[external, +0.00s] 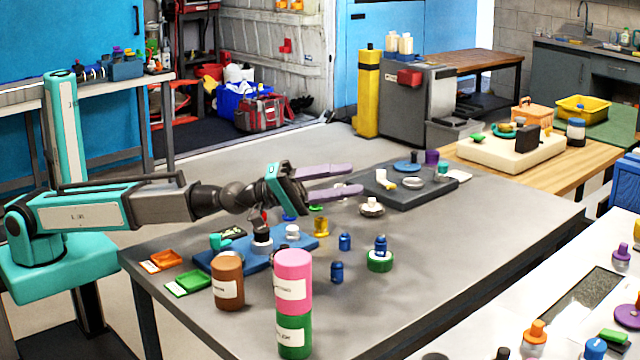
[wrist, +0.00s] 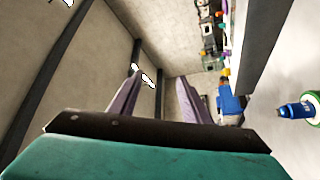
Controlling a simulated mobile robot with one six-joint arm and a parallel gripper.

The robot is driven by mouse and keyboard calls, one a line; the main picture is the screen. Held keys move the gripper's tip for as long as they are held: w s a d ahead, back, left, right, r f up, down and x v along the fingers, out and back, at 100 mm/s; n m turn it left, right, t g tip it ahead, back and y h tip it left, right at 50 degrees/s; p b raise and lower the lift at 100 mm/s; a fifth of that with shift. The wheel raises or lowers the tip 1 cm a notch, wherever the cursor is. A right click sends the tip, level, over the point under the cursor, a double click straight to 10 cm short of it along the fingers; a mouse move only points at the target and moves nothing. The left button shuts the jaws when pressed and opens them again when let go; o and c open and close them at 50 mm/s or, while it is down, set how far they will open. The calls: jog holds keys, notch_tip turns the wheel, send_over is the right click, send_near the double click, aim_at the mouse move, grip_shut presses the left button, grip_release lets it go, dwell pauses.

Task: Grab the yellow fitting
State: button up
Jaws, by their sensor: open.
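The yellow fitting (external: 321,226) stands upright on the grey table, just right of the blue mat, in the external view. My gripper (external: 356,179) is open and empty, its two pale purple fingers pointing right. In the picture it is above and to the right of the yellow fitting, apart from it. In the wrist view my gripper (wrist: 160,76) shows both fingers spread with nothing between them. Small coloured things lie at the right of that view, but I cannot tell whether the yellow fitting is among them.
Blue fittings (external: 345,241) stand right of the yellow fitting. A pink bottle (external: 293,275) and a brown bottle (external: 228,281) stand at the front. The blue mat (external: 214,263) bears several small parts. A dark tray (external: 420,195) lies behind. The table's right front is clear.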

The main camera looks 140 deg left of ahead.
aim_at(319, 218)
jog(key=s+a+f+m+g+h+p, duration=0.5)
jog(key=s+a+f+m+g+p, duration=0.15)
jog(key=s+a+f, duration=0.85)
jog(key=s+m+h, duration=0.1)
jog(key=s+m, duration=0.1)
jog(key=s, duration=0.2)
jog(key=s+a+f+m+h+p, duration=0.1)
jog(key=s+m, duration=0.1)
jog(key=s, duration=0.2)
jog(key=s+a+f+m+h+p, duration=0.1)
jog(key=s+m, duration=0.1)
jog(key=s, duration=0.2)
jog(key=shift+s+a+f+t, duration=0.15)
jog(key=shift+s+f+t, duration=0.1)
jog(key=shift+t, duration=0.1)
jog(key=s+m+h+p, duration=0.1)
jog(key=s+m, duration=0.1)
jog(key=s, duration=0.1)
jog(key=s+d+r+m+t+h+p, duration=0.1)
jog(key=s+m, duration=0.1)
jog(key=s, duration=0.2)
jog(key=s+d+m+h, duration=0.1)
jog(key=s+m, duration=0.1)
jog(key=s, duration=0.1)
jog(key=shift+s+r+m+t+h+p, duration=0.25)
jog(key=shift+s+r+t+h+p, duration=0.05)
jog(key=shift+s+r+p, duration=0.1)
jog(key=shift+w+f, duration=0.1)
